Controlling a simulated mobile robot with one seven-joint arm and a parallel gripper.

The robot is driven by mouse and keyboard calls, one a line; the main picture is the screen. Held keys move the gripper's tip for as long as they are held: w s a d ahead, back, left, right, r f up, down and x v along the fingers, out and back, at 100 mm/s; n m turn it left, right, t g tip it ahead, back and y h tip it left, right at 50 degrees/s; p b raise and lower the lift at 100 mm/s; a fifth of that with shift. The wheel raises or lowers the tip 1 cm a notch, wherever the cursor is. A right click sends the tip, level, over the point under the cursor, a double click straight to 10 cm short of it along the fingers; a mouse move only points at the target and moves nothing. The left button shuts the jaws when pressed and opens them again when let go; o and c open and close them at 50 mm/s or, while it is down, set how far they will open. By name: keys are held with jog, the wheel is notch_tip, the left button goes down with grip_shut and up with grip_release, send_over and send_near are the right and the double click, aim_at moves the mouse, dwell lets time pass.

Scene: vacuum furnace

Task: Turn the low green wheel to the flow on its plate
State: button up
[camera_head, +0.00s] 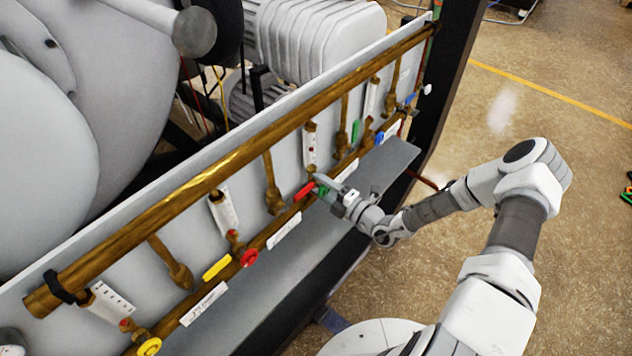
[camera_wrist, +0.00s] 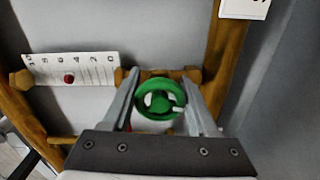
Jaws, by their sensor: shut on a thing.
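The low green wheel (camera_wrist: 160,98) sits on a brass valve between the two fingers of my gripper (camera_wrist: 160,92) in the wrist view. The gripper is shut on the wheel, one finger at each side. In the head view, my gripper (camera_head: 328,188) hides part of the green wheel (camera_head: 322,191). The flow scale (camera_wrist: 72,70) beside it reads 0 to 10, and its red ball (camera_wrist: 69,78) stands between 4 and 6. A white plate (camera_head: 347,170) lies right of the wheel in the head view; its text is too small to read.
A red wheel (camera_head: 248,257), a yellow wheel (camera_head: 149,346) and a blue wheel (camera_head: 379,137) sit along the same panel. A thick brass pipe (camera_head: 210,180) runs above. A grey ledge (camera_head: 395,160) juts out below the valves. Open floor lies right.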

dwell(0.3)
jog(key=o, duration=1.4)
jog(key=shift+c, duration=0.2)
